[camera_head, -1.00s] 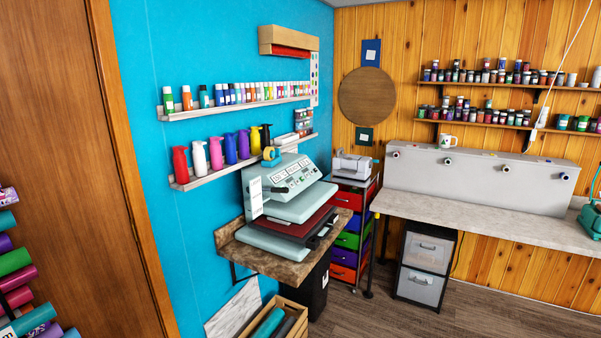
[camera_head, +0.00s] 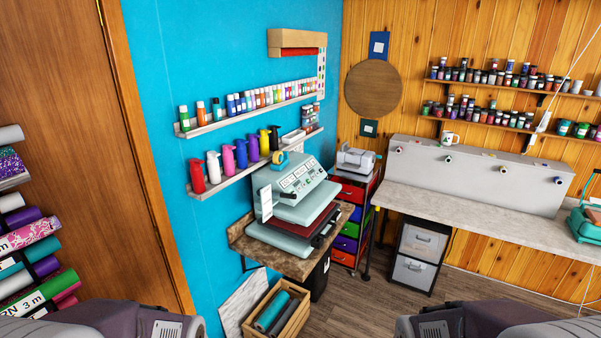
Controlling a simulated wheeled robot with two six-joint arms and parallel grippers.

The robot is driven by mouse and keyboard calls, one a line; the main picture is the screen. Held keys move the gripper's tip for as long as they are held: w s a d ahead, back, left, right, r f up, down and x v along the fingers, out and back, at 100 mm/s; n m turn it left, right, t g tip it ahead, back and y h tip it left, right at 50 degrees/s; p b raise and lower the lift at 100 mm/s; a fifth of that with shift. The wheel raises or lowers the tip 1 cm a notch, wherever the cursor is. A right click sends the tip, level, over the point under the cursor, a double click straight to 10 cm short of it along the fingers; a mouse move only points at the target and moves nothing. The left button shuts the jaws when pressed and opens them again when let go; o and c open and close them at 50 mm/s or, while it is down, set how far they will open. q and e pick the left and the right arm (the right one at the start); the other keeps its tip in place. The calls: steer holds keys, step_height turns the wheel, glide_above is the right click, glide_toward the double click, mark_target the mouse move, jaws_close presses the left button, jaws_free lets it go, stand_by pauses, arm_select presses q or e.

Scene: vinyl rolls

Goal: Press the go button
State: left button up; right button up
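A pale green heat-press-like machine (camera_head: 300,203) stands on a small wall-mounted wooden shelf at the blue wall. Its sloped top panel (camera_head: 302,178) carries small buttons and dark displays, too small to read, so I cannot tell which is a go button. A dark red layer shows between its upper and lower plates. A white card stands at its left side. Parts of my two arms show at the bottom edge, left and right. Neither gripper is in the picture.
A wooden crate (camera_head: 294,322) with rolls sits on the floor below the machine. A drawer cart (camera_head: 347,230) and a long counter (camera_head: 470,213) stand to the right. Vinyl rolls (camera_head: 35,240) are racked at the left by a brown door. Open floor lies at the lower right.

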steer(key=shift+d, duration=0.2)
steer(key=shift+a, duration=0.1)
jaws_close()
stand_by(1.7)
